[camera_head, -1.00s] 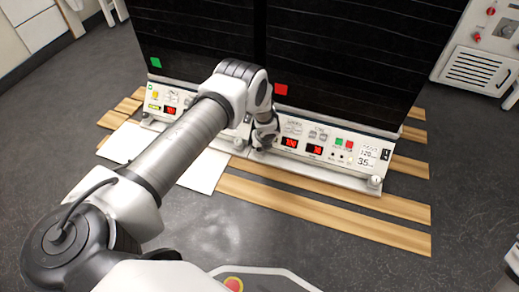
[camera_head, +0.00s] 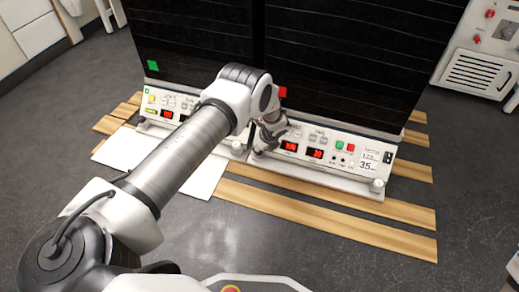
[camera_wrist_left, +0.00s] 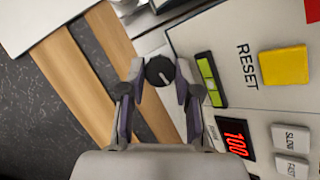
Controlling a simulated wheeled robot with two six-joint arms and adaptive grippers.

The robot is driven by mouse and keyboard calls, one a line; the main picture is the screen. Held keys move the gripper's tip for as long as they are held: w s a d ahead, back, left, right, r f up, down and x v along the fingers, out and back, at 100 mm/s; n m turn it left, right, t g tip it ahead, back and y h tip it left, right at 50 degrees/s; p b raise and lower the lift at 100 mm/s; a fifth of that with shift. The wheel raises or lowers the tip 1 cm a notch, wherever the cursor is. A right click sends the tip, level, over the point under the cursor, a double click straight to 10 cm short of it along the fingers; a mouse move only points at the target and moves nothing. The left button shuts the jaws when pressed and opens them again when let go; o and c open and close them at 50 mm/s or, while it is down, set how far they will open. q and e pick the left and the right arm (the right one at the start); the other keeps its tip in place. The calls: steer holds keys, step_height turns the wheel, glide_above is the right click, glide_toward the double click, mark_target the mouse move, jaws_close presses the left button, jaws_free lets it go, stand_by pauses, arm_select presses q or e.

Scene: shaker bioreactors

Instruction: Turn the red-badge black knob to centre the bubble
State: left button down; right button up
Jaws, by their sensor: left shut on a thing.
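The black knob (camera_wrist_left: 160,71) with a white pointer line sits between the two fingertips of my left gripper (camera_wrist_left: 159,76), which is shut on it. In the head view my left gripper (camera_head: 270,137) is at the front left corner of the right-hand shaker and hides the knob. The red badge (camera_head: 283,92) is on the dark front above, partly covered by my wrist; its corner also shows in the left wrist view (camera_wrist_left: 313,10). The yellow-green bubble vial (camera_wrist_left: 210,79) lies beside the right finger; I cannot tell exactly where its bubble sits. My right gripper is not in view.
A yellow RESET button (camera_wrist_left: 284,66) and a red display (camera_wrist_left: 235,138) are close by on the panel. The left-hand shaker with a green badge (camera_head: 152,66) stands alongside. Wooden slats (camera_head: 330,216) and a white sheet (camera_head: 205,175) lie on the floor in front.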

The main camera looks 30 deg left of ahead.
arm_select(q)
steer(key=c, duration=1.1)
jaws_free()
steer(key=shift+r, duration=0.1)
steer(key=v, duration=1.1)
steer(key=shift+r, duration=0.4)
steer(key=shift+d, duration=0.15)
